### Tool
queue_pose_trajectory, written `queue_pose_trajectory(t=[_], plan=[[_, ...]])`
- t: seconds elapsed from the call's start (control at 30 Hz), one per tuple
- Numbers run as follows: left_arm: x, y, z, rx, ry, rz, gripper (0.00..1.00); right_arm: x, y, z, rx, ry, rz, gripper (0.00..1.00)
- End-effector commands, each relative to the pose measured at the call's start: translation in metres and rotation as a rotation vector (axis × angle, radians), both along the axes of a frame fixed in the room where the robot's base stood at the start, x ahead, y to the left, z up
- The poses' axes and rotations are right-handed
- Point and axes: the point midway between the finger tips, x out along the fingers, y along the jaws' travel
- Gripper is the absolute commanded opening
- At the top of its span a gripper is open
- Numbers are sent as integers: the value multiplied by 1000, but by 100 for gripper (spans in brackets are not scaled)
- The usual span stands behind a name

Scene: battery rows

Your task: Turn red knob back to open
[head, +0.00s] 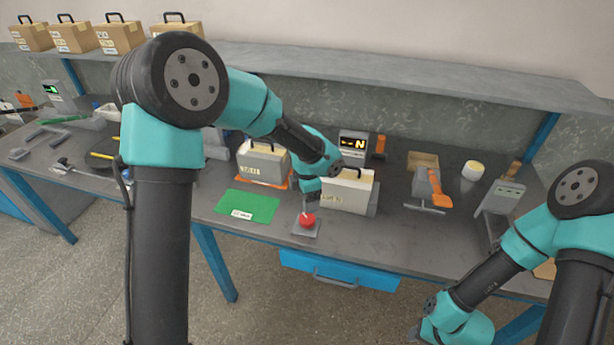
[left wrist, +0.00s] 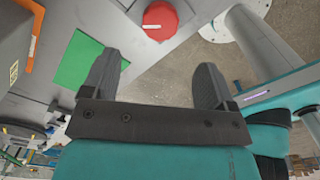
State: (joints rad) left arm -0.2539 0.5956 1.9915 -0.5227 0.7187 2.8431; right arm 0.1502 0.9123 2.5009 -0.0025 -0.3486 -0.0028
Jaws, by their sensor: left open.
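The red knob (head: 307,219) sits on a small grey plate (head: 305,231) near the front edge of the workbench. My left gripper (head: 311,203) hangs just above the knob and partly covers it from behind. In the left wrist view the knob (left wrist: 160,20) lies at the top, beyond the fingertips. The left gripper (left wrist: 155,72) is open there, with nothing between its fingers.
A green mat (head: 249,206) lies left of the knob. A grey case (head: 263,163) on an orange tray stands behind the mat, and a pale box (head: 347,192) stands close right of the knob. A display (head: 353,143) reading "N" is further back. A blue drawer (head: 340,271) hangs under the bench edge.

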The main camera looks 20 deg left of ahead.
Motion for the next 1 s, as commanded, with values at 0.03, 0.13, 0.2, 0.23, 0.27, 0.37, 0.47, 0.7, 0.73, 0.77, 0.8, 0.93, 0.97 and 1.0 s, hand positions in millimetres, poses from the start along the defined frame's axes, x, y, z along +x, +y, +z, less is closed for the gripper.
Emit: queue_pose_trajectory(t=[0.03,0.13,0.2,0.23,0.27,0.37,0.47,0.7,0.73,0.77,0.8,0.93,0.97,1.0], plan=[[1,0,12,-2,-5,2,80,0,0,0,0,0,0,43],[1,0,31,-2,-4,1,80,0,0,0,0,0,0,43],[1,0,44,-2,-5,1,80,0,0,0,0,0,0,43],[1,0,49,-2,-5,0,80,0,0,0,0,0,0,43],[0,0,54,-1,-3,0,80,0,0,0,0,0,0,43],[1,0,67,-1,-3,1,80,0,0,0,0,0,0,43],[1,0,74,-1,-2,1,80,0,0,0,0,0,0,43],[0,0,78,-1,1,0,80,0,0,0,0,0,0,43],[0,0,78,0,0,0,80,0,0,0,0,0,0,43],[0,0,78,0,0,0,80,0,0,0,0,0,0,43],[0,0,78,0,0,0,80,0,0,0,0,0,0,43],[0,0,78,0,0,-14,80,0,0,0,0,0,0,43],[0,-1,78,0,0,-24,80,0,0,0,0,0,0,43],[1,-1,78,-1,-1,-45,80,0,0,0,0,0,0,43]])
